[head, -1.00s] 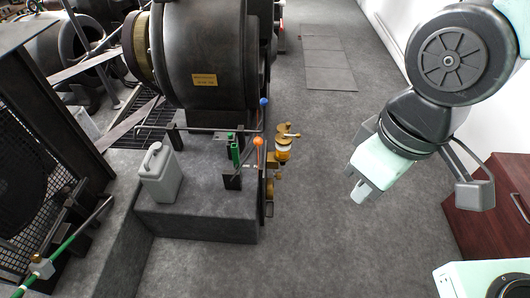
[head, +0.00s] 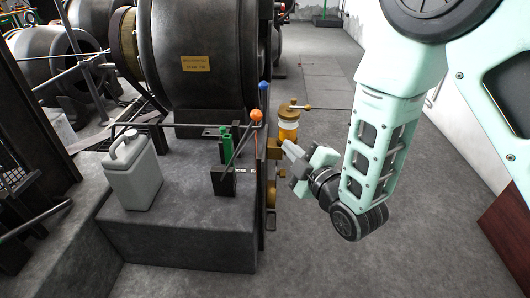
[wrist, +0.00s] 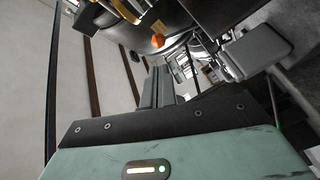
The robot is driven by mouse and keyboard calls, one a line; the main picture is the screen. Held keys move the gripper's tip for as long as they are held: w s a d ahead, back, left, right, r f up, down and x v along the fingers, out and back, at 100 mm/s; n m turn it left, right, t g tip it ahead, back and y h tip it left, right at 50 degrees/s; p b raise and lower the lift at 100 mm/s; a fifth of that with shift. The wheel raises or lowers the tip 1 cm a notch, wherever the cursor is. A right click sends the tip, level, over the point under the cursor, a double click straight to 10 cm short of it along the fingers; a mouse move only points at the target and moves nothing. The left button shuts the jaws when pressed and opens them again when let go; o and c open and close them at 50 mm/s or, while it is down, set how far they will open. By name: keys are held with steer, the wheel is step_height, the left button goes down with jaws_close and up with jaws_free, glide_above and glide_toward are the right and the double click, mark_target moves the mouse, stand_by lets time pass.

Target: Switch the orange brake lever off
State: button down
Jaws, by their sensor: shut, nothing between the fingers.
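The orange brake lever's round knob (head: 256,115) tops a thin dark rod, which leans right from a black bracket on the grey plinth. The knob also shows in the wrist view (wrist: 157,41), just beyond my fingertips. My gripper (head: 286,147) is right of the knob and lower in the head view, with its fingers pointing left. In the wrist view my gripper's fingers (wrist: 158,72) are together and empty. A gap shows between fingertips and knob, and I see no contact.
A brass and amber oiler (head: 288,125) stands close behind my fingers. A green lever (head: 227,142) and a blue-knobbed lever (head: 263,86) flank the orange one. A grey jug (head: 133,172) sits on the plinth (head: 190,235). The floor at front right is clear.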

mark_target(259, 118)
steer(key=f, duration=0.1)
steer(key=f+n+t+y+b, duration=0.1)
steer(key=f+n+b, duration=0.1)
steer(key=shift+s+d+f+t+y, duration=0.25)
steer(key=shift+s+d+t+y, duration=0.15)
steer(key=b+x, duration=0.3)
steer(key=x, duration=1.1)
